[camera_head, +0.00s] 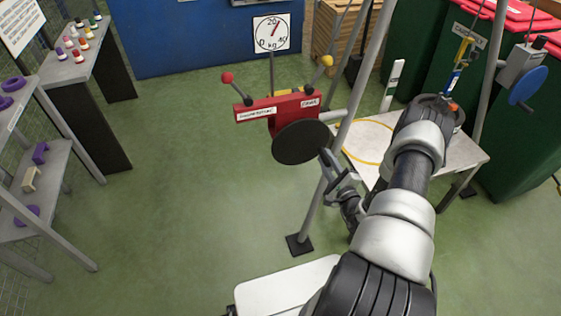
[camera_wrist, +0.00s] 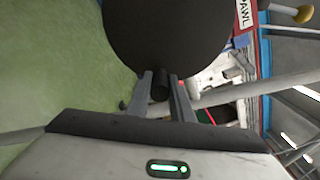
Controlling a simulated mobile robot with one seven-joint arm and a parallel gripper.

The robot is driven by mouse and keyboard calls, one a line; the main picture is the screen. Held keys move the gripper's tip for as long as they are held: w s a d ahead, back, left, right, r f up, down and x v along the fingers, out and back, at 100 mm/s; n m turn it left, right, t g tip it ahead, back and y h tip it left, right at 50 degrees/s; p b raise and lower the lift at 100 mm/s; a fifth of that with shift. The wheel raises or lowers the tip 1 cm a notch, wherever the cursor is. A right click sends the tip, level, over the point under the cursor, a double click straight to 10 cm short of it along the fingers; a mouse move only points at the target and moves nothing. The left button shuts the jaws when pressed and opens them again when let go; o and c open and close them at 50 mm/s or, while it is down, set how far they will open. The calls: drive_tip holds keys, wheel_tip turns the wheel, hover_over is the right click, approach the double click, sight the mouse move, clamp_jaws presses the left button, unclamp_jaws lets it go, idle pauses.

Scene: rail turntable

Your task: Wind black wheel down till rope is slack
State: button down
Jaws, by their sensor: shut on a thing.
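The black wheel (camera_head: 300,142) is a round dark disc on the front of a red winch box (camera_head: 258,111). In the wrist view the wheel (camera_wrist: 165,35) fills the top middle. My gripper (camera_head: 328,163) is at the wheel's lower right edge. In the wrist view my gripper's fingers (camera_wrist: 160,82) are closed on both sides of the wheel's short black handle (camera_wrist: 159,88). A thin line by a yellow hook block (camera_head: 465,48) hangs at the upper right; I cannot tell whether it is slack.
A white table (camera_head: 470,157) with a yellow ring (camera_head: 365,141) stands behind my arm. Grey frame poles (camera_head: 312,205) rise beside the winch. A blue wheel (camera_head: 528,86) is at the far right.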

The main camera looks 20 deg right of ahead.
drive_tip(key=shift+d+r, duration=0.2)
drive_tip(key=shift+d+r+n+p, duration=0.2)
drive_tip(key=shift+r+n, duration=0.2)
drive_tip(key=shift+n, duration=0.15)
drive_tip(key=shift+d+r+n+p, duration=0.15)
drive_tip(key=shift+r+n, duration=0.2)
drive_tip(key=shift+n, duration=0.2)
drive_tip(key=c, duration=1.4)
unclamp_jaws()
drive_tip(key=shift+f, duration=0.1)
drive_tip(key=shift+o, duration=0.2)
drive_tip(key=shift+a, duration=0.15)
drive_tip(key=shift+s, duration=0.15)
drive_tip(key=s+p, duration=0.1)
drive_tip(key=s, duration=0.6)
drive_tip(key=shift+s, duration=0.35)
drive_tip(key=shift+f, duration=0.1)
